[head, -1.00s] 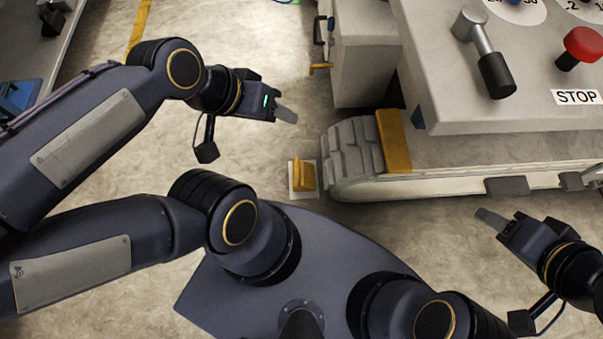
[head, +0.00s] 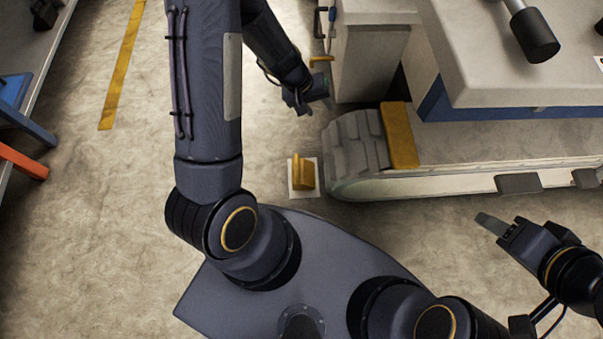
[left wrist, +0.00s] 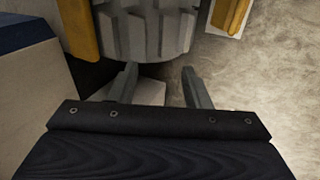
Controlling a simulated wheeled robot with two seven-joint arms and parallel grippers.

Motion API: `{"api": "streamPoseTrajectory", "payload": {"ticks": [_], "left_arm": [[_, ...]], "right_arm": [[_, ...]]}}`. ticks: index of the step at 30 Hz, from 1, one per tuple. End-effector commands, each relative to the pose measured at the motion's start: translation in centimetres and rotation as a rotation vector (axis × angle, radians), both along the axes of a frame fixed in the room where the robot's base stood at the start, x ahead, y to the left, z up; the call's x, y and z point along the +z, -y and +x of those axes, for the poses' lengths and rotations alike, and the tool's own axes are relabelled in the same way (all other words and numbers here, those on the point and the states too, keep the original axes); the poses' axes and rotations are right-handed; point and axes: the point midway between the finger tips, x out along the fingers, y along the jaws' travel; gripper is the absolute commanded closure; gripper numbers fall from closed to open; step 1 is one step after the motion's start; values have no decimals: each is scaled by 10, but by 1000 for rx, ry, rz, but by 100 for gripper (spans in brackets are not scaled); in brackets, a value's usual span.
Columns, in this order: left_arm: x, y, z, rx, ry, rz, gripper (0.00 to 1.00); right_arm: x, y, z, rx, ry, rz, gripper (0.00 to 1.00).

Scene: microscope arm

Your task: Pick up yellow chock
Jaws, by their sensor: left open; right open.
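The yellow chock (head: 302,173) stands on a white square plate (head: 293,190) on the floor, just left of the grey track's rounded end. It also shows, cut off, at the top right of the left wrist view (left wrist: 230,12). My left gripper (head: 320,104) is above and beyond the chock in the head view, near the track's far side, and apart from it. In the left wrist view its two fingers (left wrist: 159,80) are spread and empty, with a pale patch beneath them. My right gripper (head: 490,224) is open and empty at the right, away from the chock.
The grey track (head: 355,145) and its yellow fender (head: 400,135) stand right of the chock, under a large machine (head: 480,50). A pale cabinet (head: 370,55) is behind. Blue and orange parts lie at the left edge. Floor left of the chock is clear.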

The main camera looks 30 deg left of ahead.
Motion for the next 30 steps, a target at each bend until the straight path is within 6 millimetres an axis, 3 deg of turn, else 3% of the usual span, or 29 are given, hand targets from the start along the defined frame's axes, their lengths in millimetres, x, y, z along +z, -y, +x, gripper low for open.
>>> {"api": "streamPoseTrajectory", "payload": {"ticks": [1, 3, 6, 9, 15, 30], "left_arm": [[-40, -3, -2, 7, -52, 42, 57], [-86, -10, -6, 20, -99, 107, 57], [-142, -21, -19, 22, -159, 197, 57], [-183, -30, -34, 14, -203, 272, 57], [-224, -40, -53, 1, -246, 349, 57], [-292, -36, -57, -1, -251, 354, 57]], "right_arm": [[0, 0, 0, 0, 0, 0, 54], [0, 0, 0, 0, 0, 0, 54], [0, 0, 0, 0, 0, 0, 54], [0, 0, 0, 0, 0, 0, 54], [-1, 0, 0, 0, 0, 0, 54], [-37, 0, 0, 0, 0, 0, 54]]}}
